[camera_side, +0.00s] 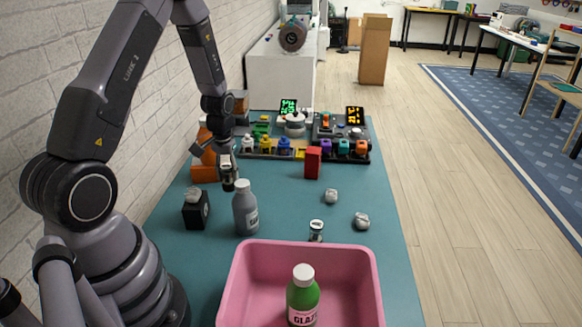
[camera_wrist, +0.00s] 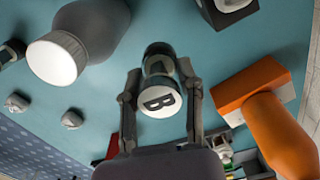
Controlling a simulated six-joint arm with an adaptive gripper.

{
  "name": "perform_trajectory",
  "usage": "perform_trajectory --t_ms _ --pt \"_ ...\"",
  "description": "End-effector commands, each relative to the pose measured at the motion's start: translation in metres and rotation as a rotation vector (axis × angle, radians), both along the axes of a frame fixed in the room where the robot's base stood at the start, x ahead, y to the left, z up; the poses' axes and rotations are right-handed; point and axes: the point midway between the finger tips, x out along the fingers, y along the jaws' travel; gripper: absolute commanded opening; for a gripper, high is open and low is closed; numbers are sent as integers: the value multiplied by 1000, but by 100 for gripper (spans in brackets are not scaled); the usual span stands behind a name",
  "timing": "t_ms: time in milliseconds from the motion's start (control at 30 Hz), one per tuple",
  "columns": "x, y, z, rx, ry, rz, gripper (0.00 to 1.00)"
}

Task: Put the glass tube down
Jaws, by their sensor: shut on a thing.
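My gripper (camera_side: 227,168) is shut on a small glass tube (camera_side: 229,184) with dark contents. It points down over the left part of the teal table. In the wrist view the tube (camera_wrist: 159,66) stands between the two fingertips of my gripper (camera_wrist: 160,82), with its white end marked "B" facing the camera. The tube's lower end is at or just above the table; I cannot tell whether it touches. A second small tube-like jar (camera_side: 316,231) with a pale top stands apart, behind the pink bin.
A grey bottle (camera_side: 245,209) and a black box (camera_side: 196,210) stand close in front. Orange objects (camera_side: 204,170) are close behind. A red block (camera_side: 312,163) and crumpled grey lumps (camera_side: 331,196) lie rightward. The pink bin (camera_side: 374,275) holds a green bottle (camera_side: 302,298). The middle table is clear.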

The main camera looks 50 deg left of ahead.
Motion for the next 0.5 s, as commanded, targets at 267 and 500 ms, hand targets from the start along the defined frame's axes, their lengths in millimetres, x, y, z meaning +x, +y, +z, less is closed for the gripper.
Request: perform_trajectory --t_ms 267,500 --pt "-58 -31 33 1 -1 0 0" --pt "-80 -42 50 2 -3 0 0"
